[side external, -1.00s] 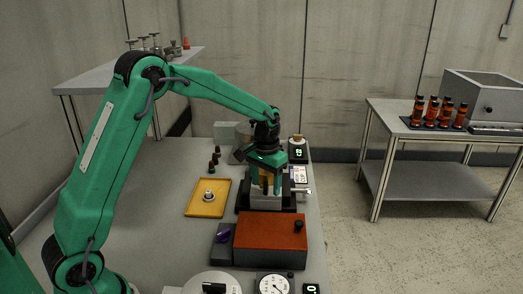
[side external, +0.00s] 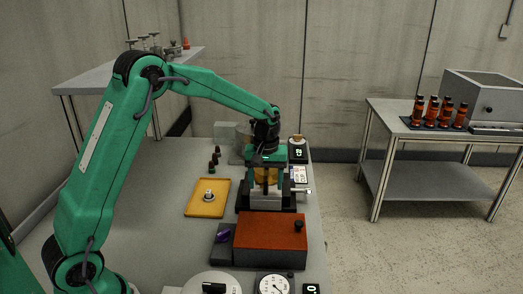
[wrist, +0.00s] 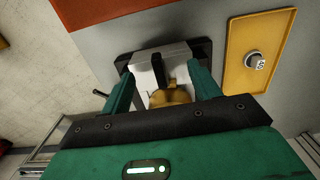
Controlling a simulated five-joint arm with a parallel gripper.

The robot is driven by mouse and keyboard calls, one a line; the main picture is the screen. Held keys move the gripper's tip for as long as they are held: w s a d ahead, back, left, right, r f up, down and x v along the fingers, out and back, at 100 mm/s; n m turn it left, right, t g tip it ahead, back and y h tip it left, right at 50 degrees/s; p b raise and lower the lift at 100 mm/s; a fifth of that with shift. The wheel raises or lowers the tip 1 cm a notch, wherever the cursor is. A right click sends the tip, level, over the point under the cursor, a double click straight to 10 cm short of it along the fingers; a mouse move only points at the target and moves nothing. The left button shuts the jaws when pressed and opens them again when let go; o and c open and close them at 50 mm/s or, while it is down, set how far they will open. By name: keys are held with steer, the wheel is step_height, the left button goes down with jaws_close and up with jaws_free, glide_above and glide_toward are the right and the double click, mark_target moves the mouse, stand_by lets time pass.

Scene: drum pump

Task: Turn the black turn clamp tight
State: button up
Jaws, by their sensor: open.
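My gripper (side external: 268,183) points down over a pale grey block (side external: 267,202) on a black base (side external: 243,202). In the wrist view my gripper (wrist: 160,70) is open, with one green finger on each side of the block's middle. A short black bar (wrist: 157,71) lies between the fingers there; it may be the turn clamp, but I cannot be sure. A rounded brass-coloured part (wrist: 172,97) sits beside the bar, nearer my palm. The same brass colour (side external: 267,175) shows between the fingers in the side view. I cannot tell whether either finger touches anything.
An orange-red box (side external: 270,240) with a black knob (side external: 298,224) stands in front of the block. A yellow tray (side external: 197,208) with a small round part lies left. Several small dark bottles (side external: 214,160) stand behind the tray. A dial gauge (side external: 273,286) is at the front.

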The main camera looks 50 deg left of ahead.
mark_target(266, 185)
step_height(266, 185, up, 8)
steer(key=shift+f, duration=0.15)
steer(key=s+d+r+m+t, duration=0.35)
steer(key=s+r, duration=0.45)
steer(key=s, duration=0.5)
steer(key=s+m+t, duration=0.1)
steer(key=s+m, duration=0.4)
steer(key=s, duration=0.7)
steer(key=shift+s+d+f+t, duration=0.35)
steer(key=shift+d+f, duration=0.05)
stand_by(0.4)
stand_by(0.3)
steer(key=shift+s+f+m, duration=0.25)
steer(key=shift+s+f, duration=0.15)
steer(key=shift+s, duration=0.35)
steer(key=shift+w+r, duration=0.1)
stand_by(0.8)
